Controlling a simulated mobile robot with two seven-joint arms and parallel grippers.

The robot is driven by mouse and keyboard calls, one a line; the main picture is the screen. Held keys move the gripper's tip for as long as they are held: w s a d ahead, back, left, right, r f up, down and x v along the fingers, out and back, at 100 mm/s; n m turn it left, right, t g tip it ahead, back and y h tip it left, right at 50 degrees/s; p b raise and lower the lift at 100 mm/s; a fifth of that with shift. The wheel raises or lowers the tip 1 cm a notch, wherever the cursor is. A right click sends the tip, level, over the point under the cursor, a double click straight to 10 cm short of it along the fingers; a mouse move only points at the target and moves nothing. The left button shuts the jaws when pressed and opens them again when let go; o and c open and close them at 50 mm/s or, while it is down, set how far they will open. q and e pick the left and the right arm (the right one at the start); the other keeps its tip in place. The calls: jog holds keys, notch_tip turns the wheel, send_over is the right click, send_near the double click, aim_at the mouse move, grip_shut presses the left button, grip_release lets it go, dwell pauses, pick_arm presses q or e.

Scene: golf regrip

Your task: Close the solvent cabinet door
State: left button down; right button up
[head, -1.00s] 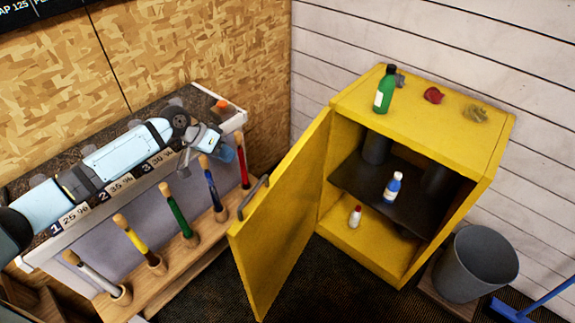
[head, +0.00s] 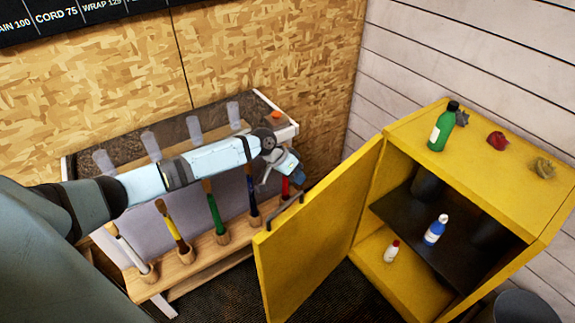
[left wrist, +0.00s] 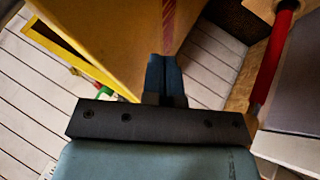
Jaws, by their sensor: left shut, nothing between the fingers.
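The yellow solvent cabinet (head: 487,150) stands at the right of the head view with its front open. Its yellow door (head: 318,240) is swung wide open toward the lower left, with a dark bar handle (head: 286,211) near the top of its free edge. My left gripper (head: 296,172) is shut and empty, just above and behind the door's free edge, on the club rack side. In the left wrist view the shut fingers (left wrist: 164,75) point at the yellow door face (left wrist: 125,35); I cannot tell whether they touch it. My right gripper is not in view.
The club rack (head: 205,250) with several coloured grips stands left of the door. A green bottle (head: 441,130) and crumpled rags stand on the cabinet top. Inside are a blue-and-white bottle (head: 435,230) and a small red-capped bottle (head: 391,251). A grey bin (head: 520,308) is at lower right.

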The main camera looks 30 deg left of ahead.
pick_arm(q)
jog(key=d, duration=0.2)
jog(key=d+p, duration=0.1)
jog(key=d, duration=0.1)
jog(key=shift+s+f, duration=0.1)
jog(key=shift+s, duration=0.25)
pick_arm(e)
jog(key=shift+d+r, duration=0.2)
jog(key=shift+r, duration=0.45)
pick_arm(q)
jog(key=shift+d, duration=0.15)
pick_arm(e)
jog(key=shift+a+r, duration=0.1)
